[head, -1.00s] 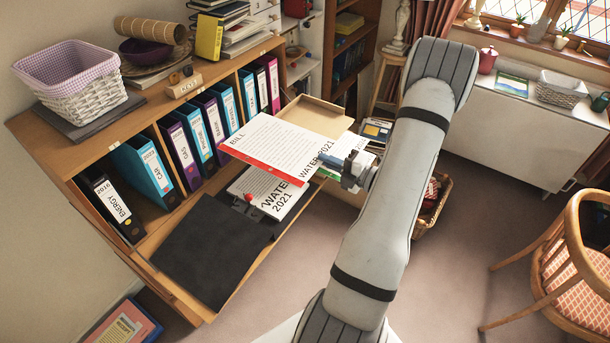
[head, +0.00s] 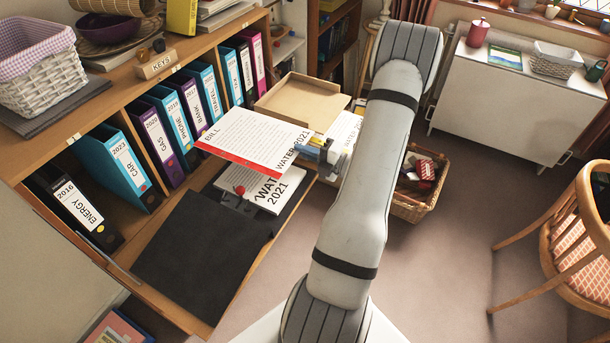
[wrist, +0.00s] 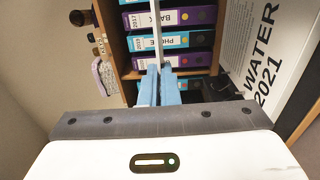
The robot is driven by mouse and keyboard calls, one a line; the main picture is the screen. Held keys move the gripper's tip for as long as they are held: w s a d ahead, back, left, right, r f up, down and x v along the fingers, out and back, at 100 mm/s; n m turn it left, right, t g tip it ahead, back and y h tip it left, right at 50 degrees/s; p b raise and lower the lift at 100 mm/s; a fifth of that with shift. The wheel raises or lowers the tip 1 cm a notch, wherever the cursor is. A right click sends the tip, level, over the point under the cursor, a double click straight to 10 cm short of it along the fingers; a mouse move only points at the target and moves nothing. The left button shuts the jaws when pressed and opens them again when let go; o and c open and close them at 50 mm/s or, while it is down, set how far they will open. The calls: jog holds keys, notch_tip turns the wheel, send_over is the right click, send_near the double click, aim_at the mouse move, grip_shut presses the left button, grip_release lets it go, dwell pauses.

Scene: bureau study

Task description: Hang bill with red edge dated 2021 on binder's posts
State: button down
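The bill with the red edge (head: 262,137) is a white sheet reading "BILL" and "WATER 2021". My gripper (head: 318,150) is shut on its right side and holds it about level above the open binder, apart from it. In the wrist view the blue fingers (wrist: 158,88) are close together on the bill, seen edge-on (wrist: 157,35). The open binder's black cover (head: 190,255) lies flat at the shelf front. A "WATER 2021" sheet (head: 280,192) lies in the binder; it also shows in the wrist view (wrist: 262,60). A small red knob (head: 240,190) sits by its left edge. The posts are not clearly visible.
Upright labelled binders (head: 160,140) fill the shelf behind the open one. A cardboard tray (head: 300,100) lies behind the bill. A wicker basket (head: 412,206) stands on the floor right of my arm. A wooden chair (head: 560,240) is at far right, with clear floor between.

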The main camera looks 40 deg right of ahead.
notch_tip(320, 180, down, 13)
jog(key=b, duration=0.9)
jog(key=shift+s+d, duration=0.1)
jog(key=shift+s, duration=0.05)
jog(key=shift+r, duration=0.15)
dwell(0.4)
jog(key=shift+s+f, duration=0.1)
jog(key=shift+f, duration=0.8)
dwell(1.4)
jog(key=c, duration=2)
grip_release()
jog(key=shift+s, duration=0.15)
